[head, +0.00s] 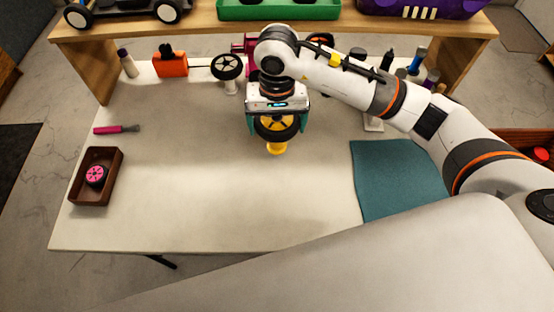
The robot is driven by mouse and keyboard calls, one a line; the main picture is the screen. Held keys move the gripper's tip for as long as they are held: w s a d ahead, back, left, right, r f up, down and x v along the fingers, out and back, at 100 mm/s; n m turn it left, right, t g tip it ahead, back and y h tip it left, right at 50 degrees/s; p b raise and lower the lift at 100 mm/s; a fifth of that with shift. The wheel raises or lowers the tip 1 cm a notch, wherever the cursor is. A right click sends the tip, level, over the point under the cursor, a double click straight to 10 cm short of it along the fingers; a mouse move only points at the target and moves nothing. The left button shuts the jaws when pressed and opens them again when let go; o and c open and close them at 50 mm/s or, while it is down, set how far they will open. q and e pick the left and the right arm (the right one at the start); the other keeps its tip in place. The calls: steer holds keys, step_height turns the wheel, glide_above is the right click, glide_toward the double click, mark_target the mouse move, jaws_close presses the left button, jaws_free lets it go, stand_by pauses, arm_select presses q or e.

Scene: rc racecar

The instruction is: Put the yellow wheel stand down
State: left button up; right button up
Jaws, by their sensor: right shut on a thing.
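The yellow wheel stand (277,149) shows at the middle of the table in the head view, a yellow base below a black-tyred wheel with a yellow hub (276,130). My right gripper (277,125) is shut on it, with teal fingers on either side of the tyre. The stand is upright. I cannot tell whether its base touches the table or hangs just above it. The gripper body hides the top of the wheel. My left gripper is not in view.
A black wheel on a white stand (228,67) and an orange item (171,65) stand at the back. A brown tray (112,160) with a pink wheel is at left, a teal mat (398,180) at right. A wooden shelf (215,30) spans the back. The front middle table is clear.

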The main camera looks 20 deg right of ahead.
mark_target(279, 148)
step_height(279, 148, down, 2)
steer(key=shift+d+f+p, duration=0.1)
steer(key=shift+f+p, duration=0.15)
steer(key=shift+p, duration=0.05)
steer(key=f, duration=0.3)
steer(key=shift+s+d, duration=0.1)
steer(key=shift+d, duration=0.2)
steer(key=shift+f, duration=0.3)
steer(key=shift+f+p, duration=0.3)
step_height(279, 148, down, 3)
steer(key=shift+a+f+p, duration=0.1)
steer(key=shift+a+p, duration=0.05)
steer(key=shift+p, duration=0.15)
steer(key=shift+f, duration=0.2)
steer(key=o, duration=0.6)
steer(key=shift+b, duration=0.3)
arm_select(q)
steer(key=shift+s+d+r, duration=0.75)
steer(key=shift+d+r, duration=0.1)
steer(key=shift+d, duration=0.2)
arm_select(e)
steer(key=shift+o, duration=0.6)
